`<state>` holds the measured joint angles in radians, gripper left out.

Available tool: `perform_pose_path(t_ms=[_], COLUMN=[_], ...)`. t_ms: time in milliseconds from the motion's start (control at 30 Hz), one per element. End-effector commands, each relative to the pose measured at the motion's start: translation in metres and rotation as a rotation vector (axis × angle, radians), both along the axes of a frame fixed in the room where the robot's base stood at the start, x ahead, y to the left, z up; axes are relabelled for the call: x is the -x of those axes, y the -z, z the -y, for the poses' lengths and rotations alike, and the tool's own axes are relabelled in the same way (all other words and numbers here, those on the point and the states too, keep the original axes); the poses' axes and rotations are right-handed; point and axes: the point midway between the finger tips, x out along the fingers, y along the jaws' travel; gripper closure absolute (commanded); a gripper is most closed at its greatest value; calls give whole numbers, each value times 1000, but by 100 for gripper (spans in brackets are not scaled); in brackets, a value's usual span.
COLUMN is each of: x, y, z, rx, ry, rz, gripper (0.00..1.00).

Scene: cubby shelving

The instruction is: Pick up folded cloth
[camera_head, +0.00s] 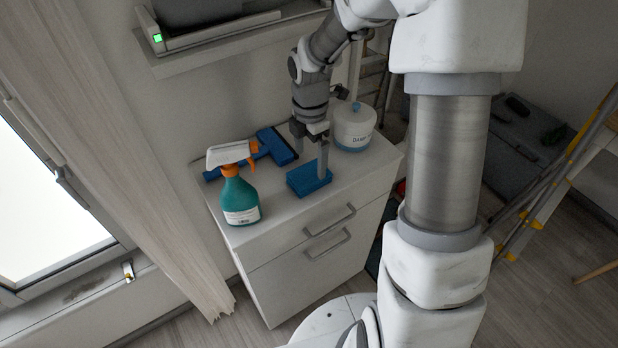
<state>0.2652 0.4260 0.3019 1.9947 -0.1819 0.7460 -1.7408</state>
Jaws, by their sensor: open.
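The folded cloth (308,180) appears to be the blue rectangular block lying on top of the white cabinet, near its front edge. My gripper (311,166) points down at the cloth from above and is open. One finger shows in front of the cloth's right part and the other is near its back left side. I cannot tell from this view whether the fingers touch the cloth. Part of the cloth's top is hidden behind the finger.
A green spray bottle (240,197) with an orange and white head stands left of the cloth. A blue squeegee-like tool (272,148) lies behind it. A white tub (354,128) stands behind right. The white cabinet (278,236) has drawers with handles. A ladder (560,185) leans at right.

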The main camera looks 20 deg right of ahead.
Motion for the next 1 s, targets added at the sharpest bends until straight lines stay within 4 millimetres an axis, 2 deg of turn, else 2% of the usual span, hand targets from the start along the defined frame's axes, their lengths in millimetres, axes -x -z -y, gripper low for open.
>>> perform_pose_path(t_ms=[167,400,733,1000], x=[0,-3,-3,-3], y=[15,49,54,54], z=[0,-1,-1,-1], rx=[0,0,0,0], ry=[0,2,1,1], rz=[-3,-3,0,0], gripper=[0,0,0,49])
